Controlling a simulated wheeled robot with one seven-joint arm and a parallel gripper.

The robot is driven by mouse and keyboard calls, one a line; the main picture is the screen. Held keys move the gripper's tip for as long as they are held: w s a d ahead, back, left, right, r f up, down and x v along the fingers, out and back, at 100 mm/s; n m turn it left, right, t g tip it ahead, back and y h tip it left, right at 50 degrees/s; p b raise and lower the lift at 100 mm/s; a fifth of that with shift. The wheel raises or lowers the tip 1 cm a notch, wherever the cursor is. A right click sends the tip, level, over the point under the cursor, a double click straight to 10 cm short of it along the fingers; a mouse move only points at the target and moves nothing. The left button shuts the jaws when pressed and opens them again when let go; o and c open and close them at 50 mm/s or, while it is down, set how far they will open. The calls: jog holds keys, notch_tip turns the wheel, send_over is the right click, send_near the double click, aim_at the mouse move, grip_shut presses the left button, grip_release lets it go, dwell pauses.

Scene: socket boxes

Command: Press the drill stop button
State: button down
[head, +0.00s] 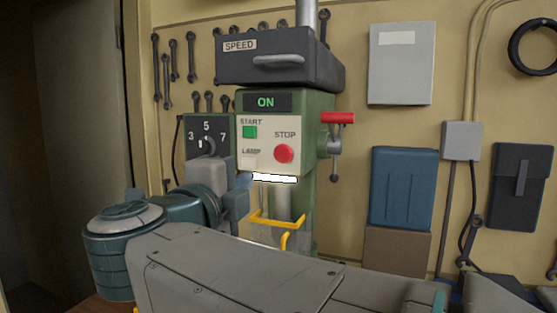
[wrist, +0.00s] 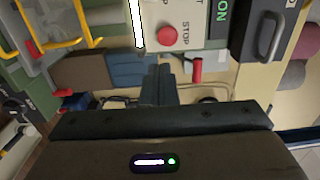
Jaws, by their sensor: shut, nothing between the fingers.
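The red stop button (head: 284,153) sits under the word STOP on the pale front panel (head: 262,128) of the green drill press. The sign above it (head: 267,102) is lit and reads ON. The button also shows in the wrist view (wrist: 167,36), where the picture is turned on its side. My gripper (wrist: 159,68) is shut and empty, its fingertips pointing toward the drill. In the wrist view the tips appear just below the button, with a small gap in the picture.
A green start button (head: 250,132) is left of the stop button. A red-handled lever (head: 337,118) sticks out at the drill's right side. A yellow guard (head: 277,219) is below the panel. A dial box (head: 195,130) stands at the left.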

aim_at(281, 162)
jog(key=shift+d, duration=0.15)
jog(key=shift+s, duration=0.1)
jog(key=p+x, duration=0.4)
jog(key=x, duration=0.9)
jog(key=shift+w+d+f, duration=0.1)
jog(key=shift+w+d, duration=0.05)
jog(key=shift+w, duration=0.25)
